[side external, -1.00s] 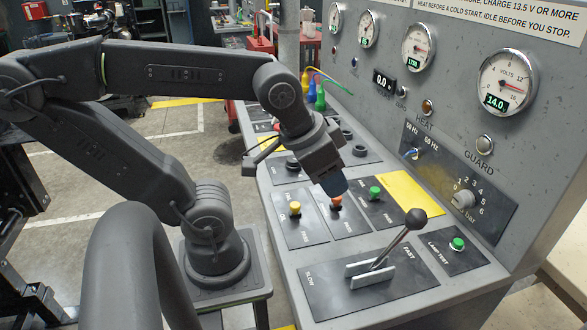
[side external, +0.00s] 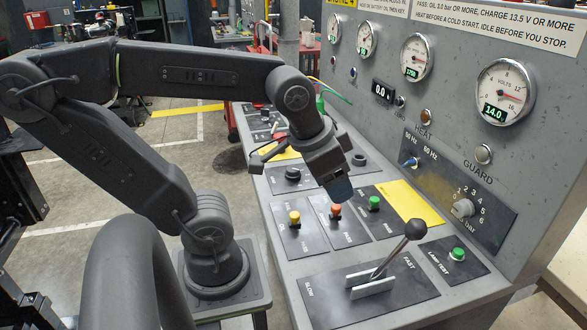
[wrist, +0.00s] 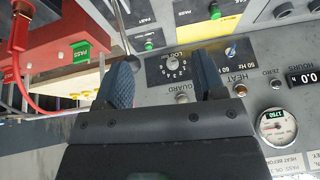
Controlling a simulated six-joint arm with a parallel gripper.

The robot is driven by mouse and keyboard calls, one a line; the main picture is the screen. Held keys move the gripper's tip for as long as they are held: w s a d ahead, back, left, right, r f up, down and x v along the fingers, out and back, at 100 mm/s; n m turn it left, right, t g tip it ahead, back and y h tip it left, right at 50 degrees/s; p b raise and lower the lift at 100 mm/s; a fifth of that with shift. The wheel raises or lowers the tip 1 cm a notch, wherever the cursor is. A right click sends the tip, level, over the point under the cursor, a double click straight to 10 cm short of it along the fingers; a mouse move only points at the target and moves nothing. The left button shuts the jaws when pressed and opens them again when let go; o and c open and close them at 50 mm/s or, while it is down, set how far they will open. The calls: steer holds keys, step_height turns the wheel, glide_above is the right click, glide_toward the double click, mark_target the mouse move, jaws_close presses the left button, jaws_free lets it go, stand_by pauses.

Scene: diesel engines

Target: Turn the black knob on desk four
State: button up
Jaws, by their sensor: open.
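Several black knobs sit on the sloping desk. One black knob (side external: 293,174) is left of my gripper on a dark plate, and another (side external: 359,159) is farther back; which one the task means I cannot tell. A black knob (wrist: 284,10) also shows at the upper right of the wrist view. My gripper (side external: 339,190) hangs over the desk near the orange button (side external: 336,210), pointing down. In the wrist view my gripper (wrist: 163,75) has its two blue-grey fingers apart with nothing between them. The pale rotary selector (wrist: 173,63) shows in the gap beyond.
A lever with a black ball (side external: 415,222) rises from the near plate. Yellow (side external: 294,217) and green (side external: 374,202) buttons flank the orange one. The upright gauge panel (side external: 440,115) stands along the right. A red box (wrist: 65,65) shows left in the wrist view.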

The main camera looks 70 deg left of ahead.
steer(key=shift+o, duration=0.4)
steer(key=w+a+m+g+y, duration=0.1)
steer(key=w+a+g, duration=0.1)
steer(key=w+a, duration=0.2)
steer(key=shift+a+r, duration=0.15)
steer(key=shift+a, duration=0.7)
steer(key=m+g, duration=0.5)
steer(key=g, duration=0.2)
glide_above(293, 169)
steer(key=w+d, duration=0.2)
steer(key=w, duration=0.3)
step_height(293, 169, down, 7)
steer(key=shift+y, duration=0.3)
steer(key=x, duration=1.3)
steer(key=shift+s+d, duration=0.2)
steer(key=shift+s, duration=0.1)
steer(key=shift+c, duration=0.4)
steer(key=c, duration=0.8)
